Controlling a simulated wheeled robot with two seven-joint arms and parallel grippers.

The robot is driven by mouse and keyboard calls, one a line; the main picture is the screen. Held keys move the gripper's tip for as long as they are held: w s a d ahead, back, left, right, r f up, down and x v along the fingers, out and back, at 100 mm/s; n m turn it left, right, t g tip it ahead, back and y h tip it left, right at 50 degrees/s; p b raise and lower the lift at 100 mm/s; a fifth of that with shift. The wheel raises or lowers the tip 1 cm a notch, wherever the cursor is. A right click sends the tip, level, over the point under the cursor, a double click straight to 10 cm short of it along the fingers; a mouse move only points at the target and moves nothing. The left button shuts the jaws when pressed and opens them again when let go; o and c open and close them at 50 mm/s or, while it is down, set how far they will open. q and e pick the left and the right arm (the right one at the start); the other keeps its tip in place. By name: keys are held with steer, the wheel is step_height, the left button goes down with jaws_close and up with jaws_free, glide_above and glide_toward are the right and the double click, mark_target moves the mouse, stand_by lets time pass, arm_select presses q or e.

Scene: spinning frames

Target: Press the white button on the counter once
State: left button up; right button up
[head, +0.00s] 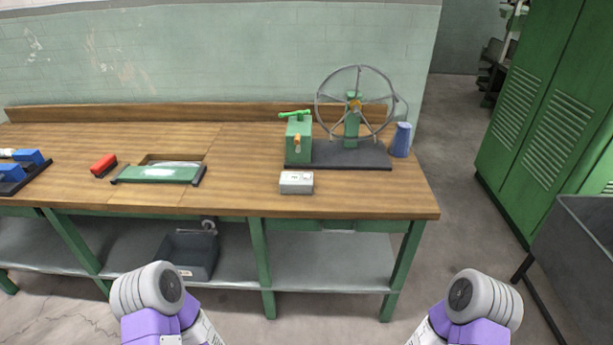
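A small white box (296,182), which looks like the white button, sits on the wooden counter (345,200) near its front edge, right of the middle. Small markings show on its top and front, too small to read. Nothing touches it. Only grey and purple links of my two arms show, at the bottom left and bottom right, below and in front of the counter. Both grippers are out of view.
Behind the button stand a green block (299,140) and a spoked wheel (357,103) on a dark base. A blue cup (401,140) stands right of them. Left are a green-topped tray (160,173), a red block (103,165) and blue parts (29,157). Counter around the button is clear.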

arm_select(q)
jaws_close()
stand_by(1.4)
